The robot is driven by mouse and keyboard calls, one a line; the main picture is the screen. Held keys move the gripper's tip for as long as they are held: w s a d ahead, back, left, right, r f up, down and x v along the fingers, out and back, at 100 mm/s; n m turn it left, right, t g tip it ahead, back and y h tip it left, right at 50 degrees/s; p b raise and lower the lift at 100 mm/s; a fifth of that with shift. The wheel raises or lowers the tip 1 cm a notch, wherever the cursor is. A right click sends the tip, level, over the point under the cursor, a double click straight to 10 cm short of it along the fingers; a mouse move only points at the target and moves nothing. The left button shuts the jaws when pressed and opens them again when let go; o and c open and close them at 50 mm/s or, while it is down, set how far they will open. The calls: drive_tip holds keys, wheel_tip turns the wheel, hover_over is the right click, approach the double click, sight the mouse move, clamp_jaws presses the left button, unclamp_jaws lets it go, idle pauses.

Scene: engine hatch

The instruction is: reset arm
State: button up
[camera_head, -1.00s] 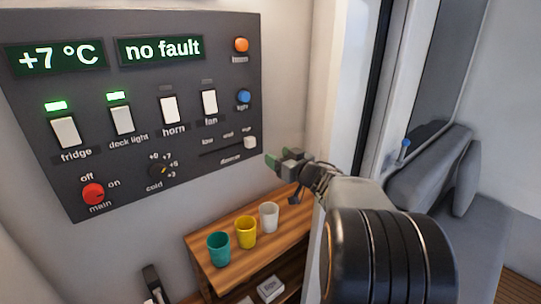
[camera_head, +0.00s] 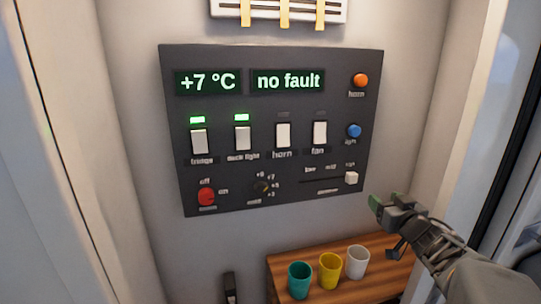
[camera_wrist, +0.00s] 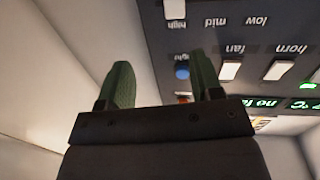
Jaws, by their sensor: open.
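My gripper (camera_head: 388,205) is at the right of the head view, just right of and below the lower right corner of the dark control panel (camera_head: 225,60). It touches nothing that I can see. In the wrist view my gripper's two green fingers (camera_wrist: 160,85) stand apart with nothing between them. The panel shows upside down beyond them, with the blue button (camera_wrist: 182,72) near the right finger.
A wooden shelf (camera_head: 385,281) below holds a teal cup (camera_head: 299,280), a yellow cup (camera_head: 330,271) and a white cup (camera_head: 357,262). A slider knob (camera_head: 351,178) is close to my gripper. Displays read +7 °C and no fault. Pale walls flank the panel.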

drive_tip(key=s+a+f+g, duration=0.6)
drive_tip(key=s+a, duration=0.2)
drive_tip(key=s, duration=0.2)
drive_tip(key=s+a+f+m+g+h, duration=0.1)
drive_tip(key=s+a+f+g, duration=0.5)
drive_tip(key=s+a, duration=0.2)
drive_tip(key=shift+s+a+f+g, duration=0.25)
drive_tip(key=shift+s+a+g, duration=0.15)
drive_tip(key=shift+s, duration=0.5)
drive_tip(key=shift+d, duration=0.1)
idle(1.2)
